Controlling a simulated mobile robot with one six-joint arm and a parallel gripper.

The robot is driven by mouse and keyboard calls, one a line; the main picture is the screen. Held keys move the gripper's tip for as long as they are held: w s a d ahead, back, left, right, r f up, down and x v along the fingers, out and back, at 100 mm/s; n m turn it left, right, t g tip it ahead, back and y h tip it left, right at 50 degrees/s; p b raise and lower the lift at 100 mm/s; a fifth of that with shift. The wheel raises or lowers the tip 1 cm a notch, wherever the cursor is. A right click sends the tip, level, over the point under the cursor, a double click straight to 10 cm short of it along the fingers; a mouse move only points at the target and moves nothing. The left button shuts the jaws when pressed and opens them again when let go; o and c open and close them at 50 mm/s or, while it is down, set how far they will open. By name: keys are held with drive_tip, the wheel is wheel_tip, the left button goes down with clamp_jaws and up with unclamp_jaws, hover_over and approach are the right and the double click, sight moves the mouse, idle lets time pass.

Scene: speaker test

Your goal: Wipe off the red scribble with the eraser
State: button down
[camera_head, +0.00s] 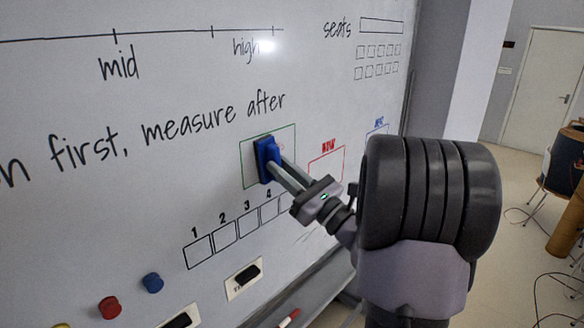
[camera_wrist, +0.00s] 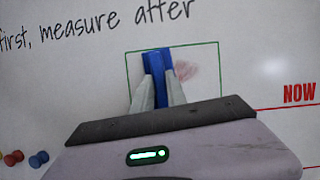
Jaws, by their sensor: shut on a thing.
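The blue eraser (camera_head: 263,158) is at the whiteboard (camera_head: 190,80), inside a green rectangle (camera_head: 243,166). My gripper (camera_head: 275,167) is shut on the eraser, whose face is toward the board. I cannot tell for sure whether it touches. In the wrist view the eraser (camera_wrist: 153,63) stands upright between my fingertips (camera_wrist: 157,82). A faint pinkish-red smear, the scribble (camera_wrist: 186,72), shows just right of the eraser inside the rectangle. Any part of it behind the eraser is hidden.
A red box marked NOW (camera_head: 327,163) and a blue box (camera_head: 377,130) are to the right. Numbered boxes (camera_head: 224,234) lie below. Red (camera_head: 109,307) and blue (camera_head: 152,282) magnets are lower left. A marker (camera_head: 289,318) lies on the tray. My arm hides the board's lower right.

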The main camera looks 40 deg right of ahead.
drive_tip(key=s+b, duration=0.1)
drive_tip(key=s, duration=0.1)
drive_tip(key=s+b, duration=0.1)
drive_tip(key=s, duration=0.1)
drive_tip(key=s+b, duration=0.1)
drive_tip(key=s, duration=0.1)
drive_tip(key=shift+d, duration=0.25)
drive_tip(key=shift+w, duration=0.1)
drive_tip(key=s+b, duration=0.1)
drive_tip(key=s, duration=0.2)
drive_tip(key=shift+d, duration=0.1)
